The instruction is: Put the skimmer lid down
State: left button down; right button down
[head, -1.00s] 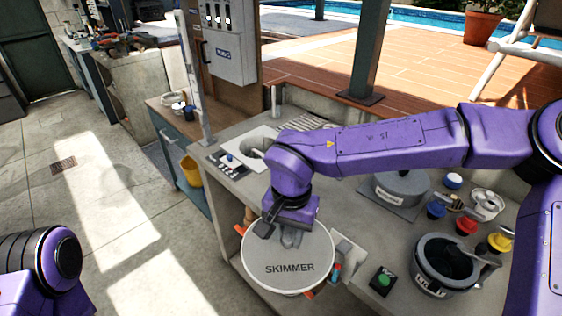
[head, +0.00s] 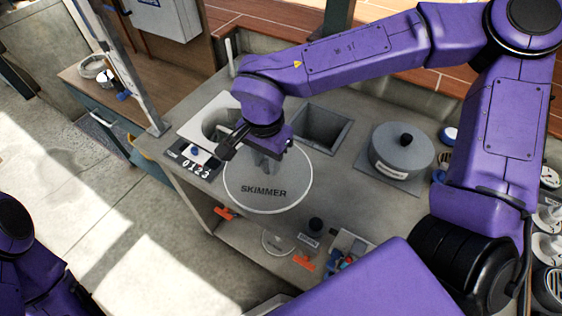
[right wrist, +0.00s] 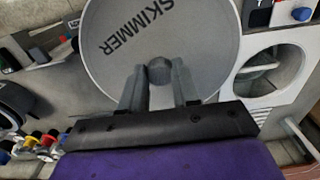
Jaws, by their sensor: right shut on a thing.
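The skimmer lid (head: 264,193) is a round pale grey disc with dark SKIMMER lettering and a central knob. My right gripper (head: 268,160) is shut on the knob from above. In the right wrist view, the two fingers of the gripper (right wrist: 158,85) stand on either side of the grey knob (right wrist: 160,70), with the lid (right wrist: 118,30) beyond them. The lid appears near the counter's front edge; I cannot tell whether it touches the counter. A round opening in a white plate (head: 190,130) lies behind it to the left. My left gripper is out of view.
A square recess (head: 322,128) lies right of my gripper. A grey lidded pot (head: 400,155) stands farther right. A counter panel with number dials (head: 194,166) is left of the lid. Orange-handled items (head: 304,263) lie on the lower shelf. Bare counter (head: 345,195) shows between lid and pot.

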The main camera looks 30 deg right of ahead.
aim_at(282, 166)
jog(key=d+f, duration=0.1)
jog(key=f, duration=0.1)
jog(key=w+d+f, duration=0.1)
jog(key=d, duration=0.1)
jog(key=w+d+f, duration=0.1)
jog(key=f, duration=0.1)
jog(key=shift+w+d+f+p, duration=0.15)
jog(key=shift+f+p, duration=0.15)
jog(key=shift+p, duration=0.1)
jog(key=f, duration=0.3)
jog(key=shift+d, duration=0.25)
jog(key=shift+w+f, duration=0.1)
jog(key=shift+f, duration=0.3)
jog(key=c, duration=0.8)
grip_release()
jog(key=shift+f, duration=0.1)
notch_tip(282, 166, up, 12)
jog(key=shift+r, duration=0.2)
